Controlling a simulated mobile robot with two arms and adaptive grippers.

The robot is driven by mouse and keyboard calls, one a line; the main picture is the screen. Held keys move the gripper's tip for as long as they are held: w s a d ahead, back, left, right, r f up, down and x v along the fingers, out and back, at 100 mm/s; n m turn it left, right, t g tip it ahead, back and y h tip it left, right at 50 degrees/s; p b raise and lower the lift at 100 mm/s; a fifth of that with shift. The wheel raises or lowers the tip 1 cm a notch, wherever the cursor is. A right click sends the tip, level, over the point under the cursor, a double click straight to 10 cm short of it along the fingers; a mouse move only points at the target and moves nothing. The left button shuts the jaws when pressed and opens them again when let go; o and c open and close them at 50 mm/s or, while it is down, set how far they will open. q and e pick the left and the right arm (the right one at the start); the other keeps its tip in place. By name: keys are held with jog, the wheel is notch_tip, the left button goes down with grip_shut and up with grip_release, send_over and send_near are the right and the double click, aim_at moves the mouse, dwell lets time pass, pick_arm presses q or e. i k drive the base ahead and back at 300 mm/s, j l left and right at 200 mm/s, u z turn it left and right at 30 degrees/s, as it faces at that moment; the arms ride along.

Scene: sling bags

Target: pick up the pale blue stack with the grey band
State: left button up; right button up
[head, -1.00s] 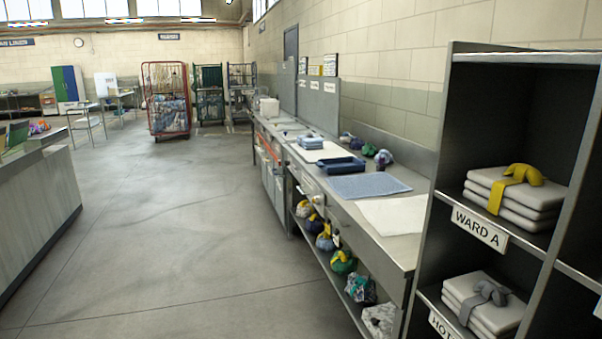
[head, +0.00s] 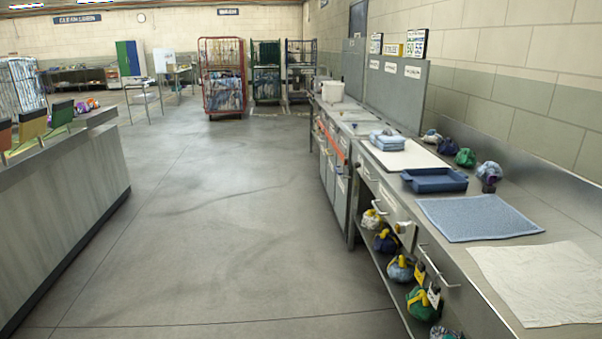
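A small pale blue folded stack (head: 388,140) lies on a white mat (head: 416,158) on the long steel counter. It is too small to tell whether a grey band goes around it. Neither of my grippers is in view.
On the counter (head: 478,262) are a dark blue tray (head: 434,180), a blue textured mat (head: 478,217), a white cloth (head: 540,283) and several bundles (head: 465,157) along the wall. More tied bundles (head: 400,270) sit on the shelf below. A grey counter (head: 70,200) stands left; the floor (head: 210,230) between is clear.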

aim_at(386, 140)
jog(key=i, duration=2)
